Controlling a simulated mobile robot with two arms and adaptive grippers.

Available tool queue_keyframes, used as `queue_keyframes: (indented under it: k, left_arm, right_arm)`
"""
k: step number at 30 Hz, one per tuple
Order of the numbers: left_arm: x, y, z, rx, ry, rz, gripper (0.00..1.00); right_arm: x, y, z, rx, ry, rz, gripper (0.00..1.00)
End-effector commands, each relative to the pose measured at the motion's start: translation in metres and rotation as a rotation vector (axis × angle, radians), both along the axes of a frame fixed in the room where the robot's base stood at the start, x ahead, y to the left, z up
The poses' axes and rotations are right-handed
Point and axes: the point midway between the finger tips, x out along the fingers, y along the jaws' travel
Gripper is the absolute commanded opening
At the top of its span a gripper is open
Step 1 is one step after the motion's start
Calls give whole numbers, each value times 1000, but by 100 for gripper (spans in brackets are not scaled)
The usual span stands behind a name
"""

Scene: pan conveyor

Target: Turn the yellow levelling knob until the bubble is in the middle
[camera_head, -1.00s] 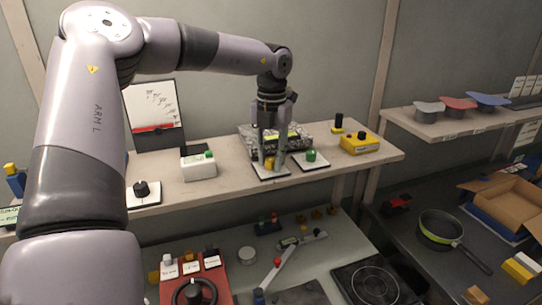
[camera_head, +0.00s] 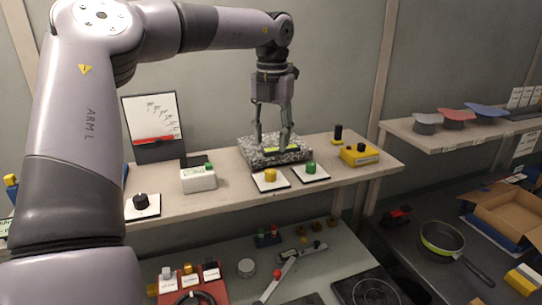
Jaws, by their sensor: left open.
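The yellow levelling knob (camera_head: 270,175) stands on a white square plate at the front edge of the shelf. Behind it lies a speckled grey slab (camera_head: 260,160) with a yellow-green level vial (camera_head: 281,149) on top. The bubble in the vial is too small to make out. My left gripper (camera_head: 272,147) points down over the slab, above and behind the knob. Its fingers are apart, with nothing held between them. They partly hide the slab and vial. My right gripper is not in view.
A green knob (camera_head: 311,168) on a white plate sits just right of the yellow one. A white box with a green button (camera_head: 198,179) and a black knob (camera_head: 141,201) are to the left. A yellow box (camera_head: 359,154) stands at right.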

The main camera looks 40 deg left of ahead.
Motion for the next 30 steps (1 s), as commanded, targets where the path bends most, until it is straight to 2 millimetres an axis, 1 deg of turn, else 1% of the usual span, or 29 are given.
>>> queue_keyframes:
  k: [1,3,8,26,30]
  left_arm:
    - [0,0,10,2,-2,1,43]
    - [0,0,20,1,-2,2,43]
    - [0,0,32,0,0,0,43]
    - [0,0,34,0,1,0,43]
    - [0,-1,34,0,1,0,43]
  right_arm:
    - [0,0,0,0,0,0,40]
    - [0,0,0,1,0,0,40]
    - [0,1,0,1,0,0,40]
    - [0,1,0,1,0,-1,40]
    - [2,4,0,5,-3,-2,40]
